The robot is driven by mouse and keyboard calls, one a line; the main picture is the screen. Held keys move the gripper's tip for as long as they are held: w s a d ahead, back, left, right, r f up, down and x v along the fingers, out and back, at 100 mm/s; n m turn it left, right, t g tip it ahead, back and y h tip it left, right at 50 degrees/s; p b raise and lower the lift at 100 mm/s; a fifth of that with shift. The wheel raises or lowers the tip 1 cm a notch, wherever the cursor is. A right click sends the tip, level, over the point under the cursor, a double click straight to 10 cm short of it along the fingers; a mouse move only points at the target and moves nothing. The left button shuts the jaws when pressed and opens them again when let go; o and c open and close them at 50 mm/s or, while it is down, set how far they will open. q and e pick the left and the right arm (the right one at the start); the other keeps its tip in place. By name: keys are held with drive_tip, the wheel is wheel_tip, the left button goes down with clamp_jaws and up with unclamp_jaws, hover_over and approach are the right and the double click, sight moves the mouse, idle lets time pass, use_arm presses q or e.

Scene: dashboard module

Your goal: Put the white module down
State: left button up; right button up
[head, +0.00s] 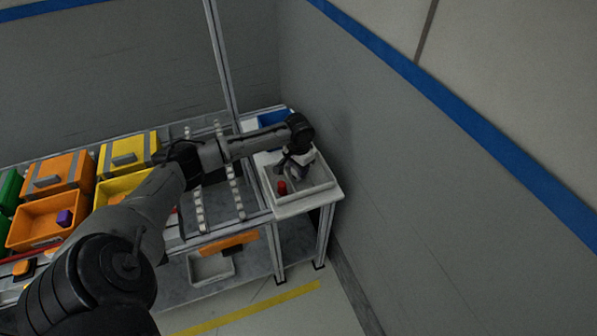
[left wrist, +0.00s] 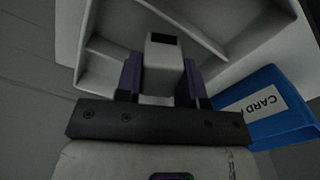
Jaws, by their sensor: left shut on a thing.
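The white module (left wrist: 163,68) is a small pale block with a dark patch at one end. In the left wrist view it sits between the two purple-padded fingers of my left gripper (left wrist: 160,78), which is shut on it. In the head view my left gripper (head: 288,168) is over the white tray (head: 311,195) on the corner stand. The left wrist view shows this divided tray (left wrist: 96,70) behind the module. I cannot tell whether the module touches the tray floor. My right gripper is not in view.
A red cylinder (head: 282,188) stands in the tray near my left gripper. A blue bin (head: 272,119) with a card label (left wrist: 262,108) is beside the tray. The grey wall (head: 390,180) is close on the right. Orange and yellow bins (head: 128,150) line the bench on the left.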

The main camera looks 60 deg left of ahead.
use_arm(q)
drive_tip(key=shift+f, duration=0.8)
drive_tip(key=o, duration=0.6)
drive_tip(key=shift+f, duration=0.15)
drive_tip(key=shift+o, duration=0.2)
